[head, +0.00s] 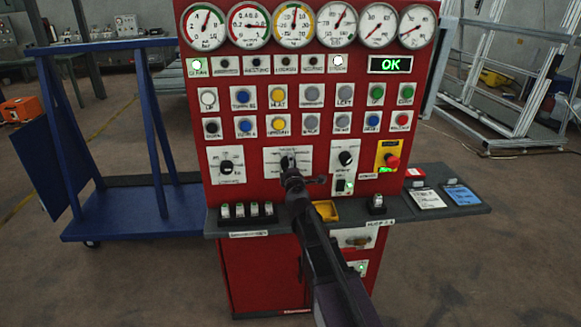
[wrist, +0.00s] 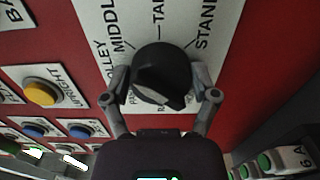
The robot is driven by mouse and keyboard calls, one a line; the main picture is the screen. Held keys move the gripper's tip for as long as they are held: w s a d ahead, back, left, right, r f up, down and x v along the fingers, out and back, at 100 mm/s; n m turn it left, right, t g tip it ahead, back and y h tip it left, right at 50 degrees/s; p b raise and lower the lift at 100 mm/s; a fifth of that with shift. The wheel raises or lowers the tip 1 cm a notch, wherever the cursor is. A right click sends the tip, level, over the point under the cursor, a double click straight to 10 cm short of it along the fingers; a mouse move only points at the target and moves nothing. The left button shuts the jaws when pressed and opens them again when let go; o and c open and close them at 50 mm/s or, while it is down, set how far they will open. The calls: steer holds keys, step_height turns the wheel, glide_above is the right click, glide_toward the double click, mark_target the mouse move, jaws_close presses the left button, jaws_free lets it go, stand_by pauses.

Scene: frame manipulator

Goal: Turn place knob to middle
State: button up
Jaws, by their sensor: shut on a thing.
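The black place knob (wrist: 163,72) sits on a white label plate (wrist: 222,28) on the red panel. Words cut off by the picture edge, beginning "MIDDL", "TA" and "STAN" and one ending in "OLLEY", fan out above it in the wrist view. My gripper (wrist: 163,98) has one finger on each side of the knob and is shut on it. I cannot tell for sure which word the knob points to. In the head view my gripper (head: 290,168) reaches the middle plate (head: 271,157) and mostly hides the knob.
Other knobs flank it on the left (head: 226,167) and right (head: 345,158). A red emergency button (head: 391,161) is further right. Rows of push buttons and gauges are above.

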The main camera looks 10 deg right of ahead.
steer(key=shift+w, duration=0.1)
stand_by(0.4)
steer(key=o, duration=1)
steer(key=s, duration=1.2)
